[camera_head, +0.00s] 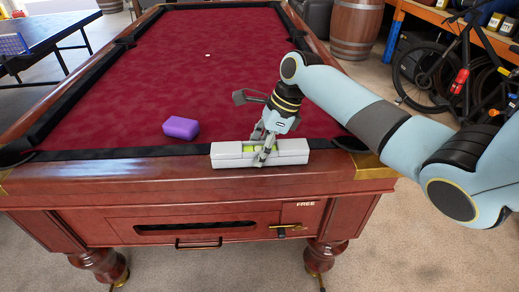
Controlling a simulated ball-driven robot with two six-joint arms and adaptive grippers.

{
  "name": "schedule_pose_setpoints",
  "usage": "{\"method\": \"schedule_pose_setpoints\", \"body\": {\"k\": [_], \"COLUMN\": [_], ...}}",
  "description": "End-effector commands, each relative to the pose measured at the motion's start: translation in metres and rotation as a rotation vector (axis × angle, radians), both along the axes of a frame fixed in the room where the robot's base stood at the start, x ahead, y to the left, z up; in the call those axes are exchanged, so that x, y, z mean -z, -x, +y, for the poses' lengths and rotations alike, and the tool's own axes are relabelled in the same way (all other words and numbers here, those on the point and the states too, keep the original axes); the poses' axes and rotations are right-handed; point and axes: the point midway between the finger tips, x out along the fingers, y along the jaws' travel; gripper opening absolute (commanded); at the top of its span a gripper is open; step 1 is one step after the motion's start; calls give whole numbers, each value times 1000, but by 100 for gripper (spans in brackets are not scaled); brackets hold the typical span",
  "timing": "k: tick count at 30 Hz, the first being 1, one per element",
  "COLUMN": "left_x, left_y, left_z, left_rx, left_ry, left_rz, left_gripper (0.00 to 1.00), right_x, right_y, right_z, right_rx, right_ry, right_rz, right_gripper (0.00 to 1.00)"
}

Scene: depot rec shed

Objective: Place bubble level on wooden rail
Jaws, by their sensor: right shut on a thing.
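The bubble level (292,152) is a white-grey bar with a yellow-green vial in its middle. It lies along the near wooden rail (180,172) of the pool table, right of the rail's middle, and seems to rest on it, though I cannot tell whether there is a small gap. My right gripper (262,154) comes down from above and is shut on the level at its middle, its fingers hiding part of the vial. My left gripper is not in view.
A purple block (181,128) lies on the red cloth (200,70), left of the level. A small white object (207,55) lies farther back on the cloth. A barrel (355,27) and a bicycle (450,70) stand at the right. A blue table (45,32) stands at the left.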

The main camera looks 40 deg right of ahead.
Motion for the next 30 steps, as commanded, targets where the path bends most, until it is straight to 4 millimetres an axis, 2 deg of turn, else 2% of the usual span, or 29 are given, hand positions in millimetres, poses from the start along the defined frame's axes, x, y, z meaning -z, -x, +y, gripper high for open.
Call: {"method": "schedule_pose_setpoints", "body": {"k": [8, 9, 14, 23, 26, 30], "left_x": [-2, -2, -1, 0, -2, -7], "left_y": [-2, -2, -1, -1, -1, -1], "left_z": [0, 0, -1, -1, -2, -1], "left_rx": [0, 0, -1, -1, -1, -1], "left_ry": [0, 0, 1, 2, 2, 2], "left_rz": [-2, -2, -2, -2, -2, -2], "left_gripper": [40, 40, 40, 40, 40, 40], "right_x": [0, 1, 1, -1, -11, -37], "right_y": [-1, -1, 0, 0, 1, 6], "right_z": [0, 0, 0, 0, -4, -14], "right_rx": [1, 1, 1, 0, 1, 0], "right_ry": [-1, 0, 0, 0, 3, 5], "right_rz": [-3, -2, -2, -2, -3, -6], "right_gripper": [0, 46, 67, 67, 67, 67]}}
